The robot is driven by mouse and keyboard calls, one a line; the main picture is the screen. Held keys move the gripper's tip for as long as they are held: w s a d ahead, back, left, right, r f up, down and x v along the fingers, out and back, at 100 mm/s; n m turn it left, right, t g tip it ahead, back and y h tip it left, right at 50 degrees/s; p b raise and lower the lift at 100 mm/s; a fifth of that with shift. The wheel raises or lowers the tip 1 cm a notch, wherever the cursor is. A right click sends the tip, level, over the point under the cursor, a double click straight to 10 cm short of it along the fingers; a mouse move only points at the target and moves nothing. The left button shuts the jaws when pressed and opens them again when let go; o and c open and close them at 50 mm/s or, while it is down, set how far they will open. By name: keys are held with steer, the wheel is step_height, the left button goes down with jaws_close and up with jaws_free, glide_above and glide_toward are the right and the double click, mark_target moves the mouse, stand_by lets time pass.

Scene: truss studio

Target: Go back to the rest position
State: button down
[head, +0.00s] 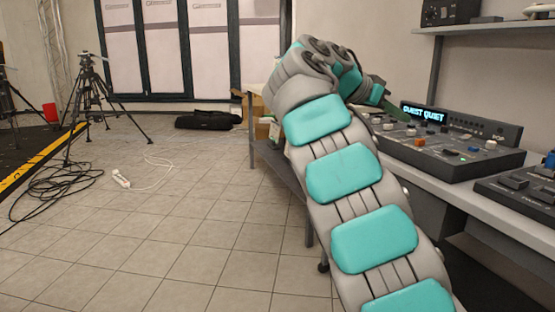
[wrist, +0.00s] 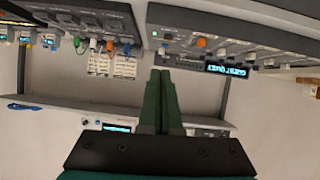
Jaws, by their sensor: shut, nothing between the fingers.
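My gripper (wrist: 160,75) shows in the wrist view as two dark green fingers lying side by side, shut with nothing between them. In the head view my teal-padded arm reaches up from the lower right and bends over toward the desk; the green gripper (head: 397,106) shows partly behind it, near the console. The grey console (head: 445,145) has knobs, several coloured caps and a lit display reading "GUEST QUIET" (head: 423,114). The display also shows upside down in the wrist view (wrist: 226,70). I cannot tell whether the fingers touch the console.
A second panel (head: 520,190) sits at the right on the desk. A shelf (head: 480,27) with devices hangs above. Tripods (head: 88,90), loose cables (head: 50,180) and a white power strip (head: 121,179) are at the left. The tiled floor (head: 190,230) in the middle is clear.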

steer(key=s+d+f+n+g+y, duration=0.25)
steer(key=s+f+n+y, duration=0.35)
steer(key=s+f, duration=1.2)
steer(key=s+a+f+n+g+y, duration=0.1)
steer(key=s+a+f+n+y, duration=0.1)
steer(key=s+a+f, duration=0.3)
steer(key=s+a+f+n+g+y, duration=0.1)
steer(key=s+a+f+n+y, duration=0.1)
steer(key=s+a+f, duration=0.3)
steer(key=s+a+f+n+g+y, duration=0.1)
steer(key=s+a+f+n+y, duration=0.1)
steer(key=s+f, duration=0.8)
steer(key=s+a+n, duration=0.1)
steer(key=s+a, duration=0.1)
steer(key=s, duration=0.4)
steer(key=shift+s+a, duration=0.35)
steer(key=shift+a, duration=0.05)
steer(key=c, duration=1.5)
jaws_free()
steer(key=shift+g, duration=0.25)
